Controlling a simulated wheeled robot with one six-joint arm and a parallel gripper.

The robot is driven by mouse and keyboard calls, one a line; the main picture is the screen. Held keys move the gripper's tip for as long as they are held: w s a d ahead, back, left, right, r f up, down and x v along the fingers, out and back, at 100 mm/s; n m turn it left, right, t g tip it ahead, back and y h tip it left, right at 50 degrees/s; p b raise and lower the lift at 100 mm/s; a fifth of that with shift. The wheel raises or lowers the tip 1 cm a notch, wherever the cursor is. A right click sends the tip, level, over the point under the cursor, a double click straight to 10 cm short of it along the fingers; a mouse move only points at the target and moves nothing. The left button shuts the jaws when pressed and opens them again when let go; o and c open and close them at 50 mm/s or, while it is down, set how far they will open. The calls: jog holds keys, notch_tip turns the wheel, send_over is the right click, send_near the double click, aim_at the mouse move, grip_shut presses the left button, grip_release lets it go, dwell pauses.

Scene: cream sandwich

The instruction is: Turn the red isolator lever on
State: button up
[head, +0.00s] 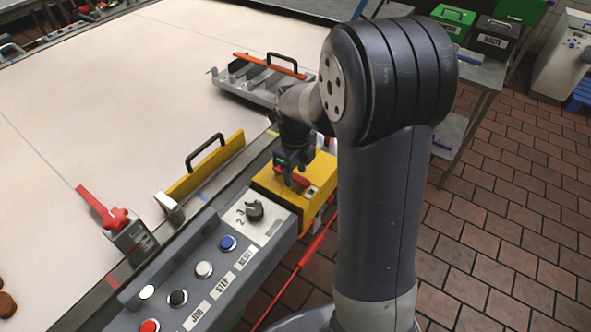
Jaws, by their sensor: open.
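The red lever (301,182) lies on the sloped face of a yellow box (270,186) at the end of the grey control panel. My gripper (288,178) points down over the box, right at the red lever, and is open. Its fingers overlap the lever in this view, and I cannot tell whether they touch it or straddle it. Part of the lever is hidden behind the fingers. The lever's exact angle is hard to read.
The grey panel (222,262) carries a black rotary knob (254,211) and several push buttons. Another red handle (98,207) stands on a bracket by the pale belt (110,110). A yellow guard (205,172) with a black handle and an orange-topped rack (245,85) stand nearby.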

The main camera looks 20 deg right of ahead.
aim_at(295, 177)
notch_tip(295, 177, up, 11)
jog(key=shift+b, duration=0.3)
dwell(0.4)
jog(key=shift+f, duration=0.2)
notch_tip(295, 177, down, 11)
jog(key=shift+r+p, duration=0.1)
jog(key=shift+p, duration=0.2)
jog(key=shift+d, duration=0.25)
jog(key=shift+a, duration=0.1)
